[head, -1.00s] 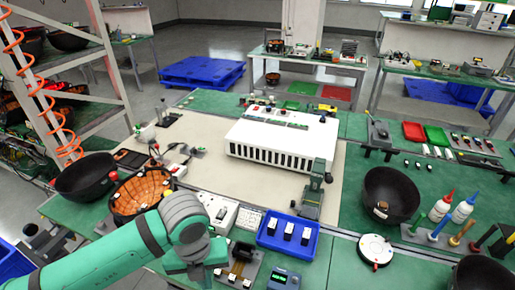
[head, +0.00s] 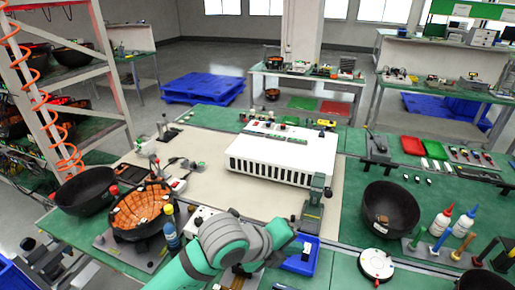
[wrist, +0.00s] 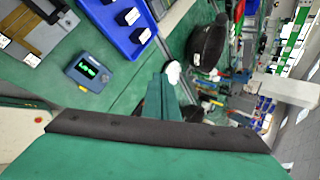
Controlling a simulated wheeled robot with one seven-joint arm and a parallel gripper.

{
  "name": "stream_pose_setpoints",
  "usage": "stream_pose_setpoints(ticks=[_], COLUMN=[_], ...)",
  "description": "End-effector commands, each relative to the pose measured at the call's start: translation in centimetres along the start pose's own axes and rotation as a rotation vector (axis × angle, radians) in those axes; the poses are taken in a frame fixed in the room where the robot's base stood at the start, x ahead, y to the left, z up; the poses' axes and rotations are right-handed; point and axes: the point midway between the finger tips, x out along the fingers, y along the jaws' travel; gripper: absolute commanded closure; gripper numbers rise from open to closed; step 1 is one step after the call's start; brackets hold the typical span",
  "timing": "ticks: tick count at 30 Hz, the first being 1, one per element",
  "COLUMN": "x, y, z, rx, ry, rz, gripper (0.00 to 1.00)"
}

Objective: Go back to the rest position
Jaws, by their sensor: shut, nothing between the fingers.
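My gripper (wrist: 165,98) shows in the wrist view as two green fingers held together, with nothing between them. In the head view my green and grey arm reaches up from the bottom edge, and its bent grey part stands in front of the bench's near side. The fingers cannot be made out there. A black bowl (wrist: 207,45) is to the upper right.
A white slotted chassis (head: 280,155) lies on the beige mat (head: 200,150). An orange-lined bowl (head: 140,210) is left of my arm. Bottles (head: 441,220) stand at the right. The mat's left part is mostly clear.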

Motion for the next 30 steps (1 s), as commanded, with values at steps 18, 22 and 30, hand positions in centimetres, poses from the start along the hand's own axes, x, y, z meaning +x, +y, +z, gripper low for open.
stream_pose_setpoints(ticks=[18,22,30], x=[-0.7,-1.2,-1.0], y=[-15.1,-15.2,-12.1], z=[0.7,1.4,2.2], rx=[-0.656,-0.821,-1.167], ry=[0.027,0.042,0.055], rz=[-0.818,-0.947,-1.16], gripper=[1.0,1.0,1.0])
